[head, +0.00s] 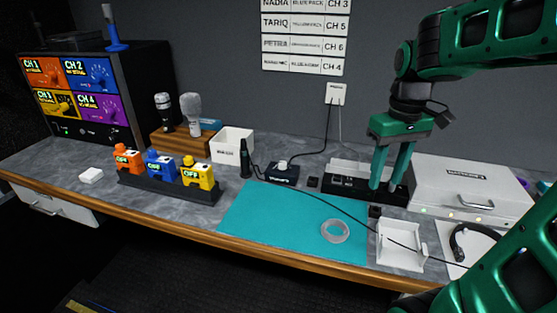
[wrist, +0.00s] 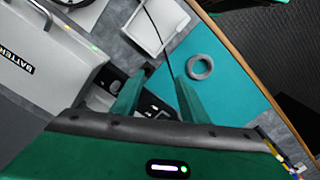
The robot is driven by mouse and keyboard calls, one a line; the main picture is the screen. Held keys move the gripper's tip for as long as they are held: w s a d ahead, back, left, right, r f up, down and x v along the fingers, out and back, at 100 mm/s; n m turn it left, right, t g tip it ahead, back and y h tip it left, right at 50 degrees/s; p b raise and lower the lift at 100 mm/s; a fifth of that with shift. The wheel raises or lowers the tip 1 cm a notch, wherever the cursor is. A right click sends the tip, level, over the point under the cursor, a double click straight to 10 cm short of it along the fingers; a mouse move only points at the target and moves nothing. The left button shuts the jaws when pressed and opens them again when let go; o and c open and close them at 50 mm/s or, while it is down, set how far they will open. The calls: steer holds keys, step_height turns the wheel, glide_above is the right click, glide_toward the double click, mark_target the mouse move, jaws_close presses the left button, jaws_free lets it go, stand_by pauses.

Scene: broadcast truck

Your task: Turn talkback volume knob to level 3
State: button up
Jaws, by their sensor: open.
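A small black box with a white round knob (head: 283,166) on top stands at the back of the desk, behind the teal mat. Its front label is too small to read, so I cannot confirm that it is the talkback box. The knob's level cannot be read, and I cannot make the knob out in the wrist view. My gripper (head: 384,187) points down, well to the right of this box, with its green fingers apart and nothing visible between them. The fingers are over or in front of a black slotted unit (head: 350,182). The wrist view also shows my gripper (wrist: 157,78).
A white battery case (head: 460,183) stands just right of my gripper. A white tray (head: 400,240) lies in front. A panel with coloured channel dials (head: 85,90) stands far left.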

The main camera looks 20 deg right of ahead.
steer(key=w+a+r+n, duration=0.1)
steer(key=w+a+n, duration=0.3)
steer(key=w, duration=0.4)
steer(key=w+a+r+n, duration=0.1)
steer(key=w+a+n, duration=0.25)
steer(key=w, duration=0.55)
steer(key=n, duration=0.6)
glide_above(282, 162)
steer(key=f, duration=0.1)
step_height(282, 162, down, 10)
steer(key=shift+s+a+f, duration=0.1)
